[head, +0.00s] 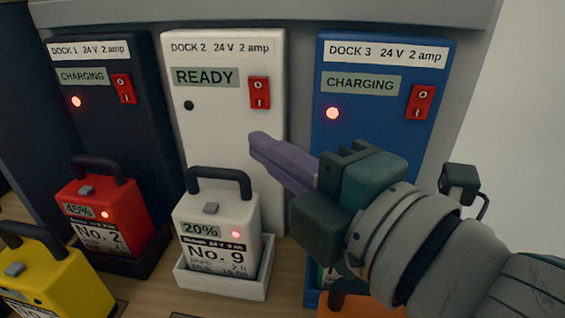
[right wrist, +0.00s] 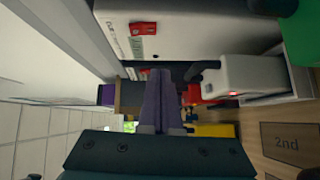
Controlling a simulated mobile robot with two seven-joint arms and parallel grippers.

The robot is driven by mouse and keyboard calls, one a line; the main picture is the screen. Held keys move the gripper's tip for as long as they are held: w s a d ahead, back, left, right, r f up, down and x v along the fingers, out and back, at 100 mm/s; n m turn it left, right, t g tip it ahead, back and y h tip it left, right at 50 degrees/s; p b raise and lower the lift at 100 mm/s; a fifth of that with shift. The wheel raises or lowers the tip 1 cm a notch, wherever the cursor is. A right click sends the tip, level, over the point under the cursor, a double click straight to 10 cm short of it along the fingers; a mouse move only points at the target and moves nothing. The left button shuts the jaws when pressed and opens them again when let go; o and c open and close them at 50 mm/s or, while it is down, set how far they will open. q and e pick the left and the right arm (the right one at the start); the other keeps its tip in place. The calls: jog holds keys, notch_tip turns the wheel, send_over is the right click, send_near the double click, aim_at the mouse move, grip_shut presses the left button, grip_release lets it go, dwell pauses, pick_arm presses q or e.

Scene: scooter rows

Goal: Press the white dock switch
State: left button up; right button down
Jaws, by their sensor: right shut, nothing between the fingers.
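The white dock (head: 225,125) is Dock 2, with a READY label and an unlit dark lamp (head: 189,105). Its red rocker switch (head: 259,92) is at its upper right; it also shows in the right wrist view (right wrist: 143,28). The white battery No. 9 (head: 215,225) stands in the tray below, reading 20% with a red light. My right gripper (head: 258,142) is shut and empty, its purple fingertips below the switch and in front of the white dock's face. I cannot tell whether they touch the dock. My left gripper is out of view.
The black Dock 1 (head: 95,135) at left and the blue Dock 3 (head: 378,68) at right both read CHARGING with lit red lamps. A red battery No. 2 (head: 105,215) stands before Dock 1. A yellow battery (head: 45,280) is at lower left. My right arm covers the lower part of Dock 3.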

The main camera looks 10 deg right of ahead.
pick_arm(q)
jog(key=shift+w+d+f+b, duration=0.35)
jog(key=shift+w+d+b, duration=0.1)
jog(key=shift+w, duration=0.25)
pick_arm(e)
jog(key=d+v, duration=0.1)
jog(key=v, duration=0.6)
jog(key=shift+f, duration=0.3)
jog(key=shift+w+d, duration=0.1)
jog(key=shift+w, duration=0.05)
